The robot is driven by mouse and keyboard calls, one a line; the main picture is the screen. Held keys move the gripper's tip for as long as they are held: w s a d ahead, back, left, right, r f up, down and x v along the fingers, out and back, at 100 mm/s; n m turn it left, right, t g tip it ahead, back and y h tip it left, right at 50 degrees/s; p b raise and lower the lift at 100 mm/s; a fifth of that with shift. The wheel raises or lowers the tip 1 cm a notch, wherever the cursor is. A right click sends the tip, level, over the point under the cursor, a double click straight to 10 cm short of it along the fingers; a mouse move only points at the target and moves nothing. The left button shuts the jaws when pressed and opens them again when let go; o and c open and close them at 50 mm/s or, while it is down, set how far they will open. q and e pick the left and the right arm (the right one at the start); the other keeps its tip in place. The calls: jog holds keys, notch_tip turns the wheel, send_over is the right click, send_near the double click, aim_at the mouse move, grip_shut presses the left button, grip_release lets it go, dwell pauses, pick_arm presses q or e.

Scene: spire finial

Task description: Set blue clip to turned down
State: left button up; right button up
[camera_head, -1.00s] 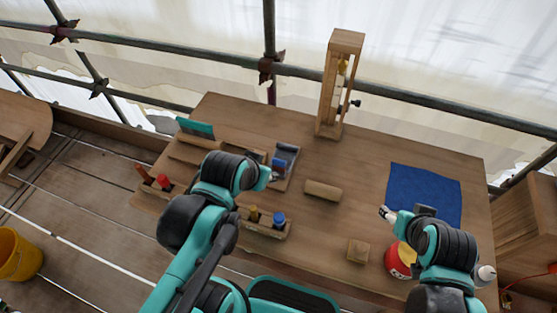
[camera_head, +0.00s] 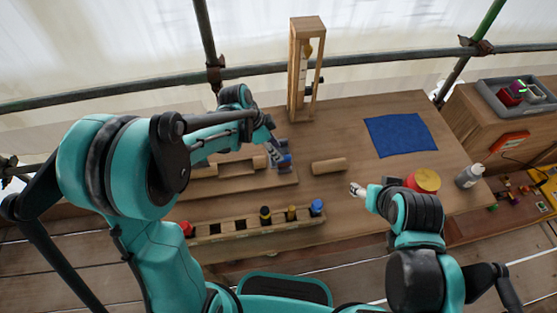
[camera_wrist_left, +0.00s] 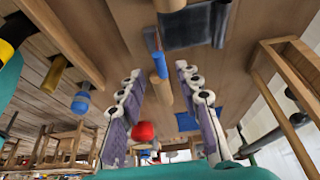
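The blue clip (camera_head: 286,159) is on a dark grey block (camera_head: 281,143) near the middle of the table. In the left wrist view the clip (camera_wrist_left: 160,66) is a short blue piece beside the grey block (camera_wrist_left: 192,26). My left gripper (camera_head: 273,151) is right at the clip in the head view and partly covers it. In the left wrist view the left gripper (camera_wrist_left: 163,82) is open, with the clip between the lines of its two fingers; no contact is visible. My right gripper (camera_head: 357,189) hangs over the table's right part, with no object visible in it.
A wooden roll (camera_head: 329,166) lies right of the block. A wooden rack (camera_head: 238,227) with colored-topped pieces stands in front. A tall wooden frame (camera_head: 293,75) stands behind.

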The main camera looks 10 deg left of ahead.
aim_at(285, 159)
pick_arm(q)
jog(key=b+x, duration=0.2)
jog(key=x, duration=0.5)
jog(key=shift+w+d+f, duration=0.1)
jog(key=shift+d+f, duration=0.05)
jog(key=shift+f, duration=0.1)
jog(key=shift+c, duration=0.2)
grip_shut()
